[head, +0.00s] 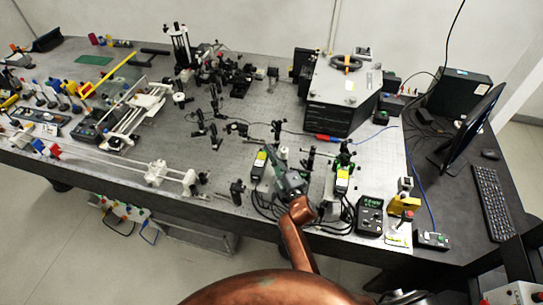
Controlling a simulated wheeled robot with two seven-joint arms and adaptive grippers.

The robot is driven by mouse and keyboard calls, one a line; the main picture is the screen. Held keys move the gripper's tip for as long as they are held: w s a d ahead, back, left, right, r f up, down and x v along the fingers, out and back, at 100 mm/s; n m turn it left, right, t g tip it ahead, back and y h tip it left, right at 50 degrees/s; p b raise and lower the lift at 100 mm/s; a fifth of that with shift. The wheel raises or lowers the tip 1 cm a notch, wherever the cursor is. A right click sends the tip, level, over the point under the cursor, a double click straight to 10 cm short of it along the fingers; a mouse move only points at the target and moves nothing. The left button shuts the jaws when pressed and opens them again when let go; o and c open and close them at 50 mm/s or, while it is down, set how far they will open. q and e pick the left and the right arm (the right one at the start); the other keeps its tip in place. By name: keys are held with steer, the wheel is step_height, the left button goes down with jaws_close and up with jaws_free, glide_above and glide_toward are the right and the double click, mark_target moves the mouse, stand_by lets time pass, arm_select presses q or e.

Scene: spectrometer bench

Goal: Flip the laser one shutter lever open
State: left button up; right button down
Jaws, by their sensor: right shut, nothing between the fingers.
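My right arm comes up from the bottom in copper. My right gripper (281,163) is shut with nothing in it, over the front part of the optical table (220,145). A small dark box with a yellow label (259,160) stands just left of the gripper. A similar box with a yellow label (342,181) stands to its right, with green light near it. Which of these is laser one is not readable. The shutter lever is too small to make out, or is hidden by the gripper. My left gripper is out of view.
Posts and optics (205,128) crowd the table left of the gripper. Black cables lie around the gripper near the front edge. A large grey instrument (343,88) stands behind. A black control box (369,214), a monitor (473,125) and a keyboard (492,202) are at right.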

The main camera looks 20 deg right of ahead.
steer(key=shift+s+d+f+b, duration=0.2)
steer(key=shift+d+f+b, duration=0.15)
steer(key=shift+b, duration=0.35)
steer(key=shift+s+d, duration=0.2)
steer(key=shift+d, duration=0.15)
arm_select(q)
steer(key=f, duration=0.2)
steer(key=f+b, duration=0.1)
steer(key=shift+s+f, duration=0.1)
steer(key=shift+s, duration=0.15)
arm_select(e)
steer(key=shift+s+d+f, duration=0.2)
steer(key=shift+d+f, duration=0.25)
step_height(320, 180, up, 10)
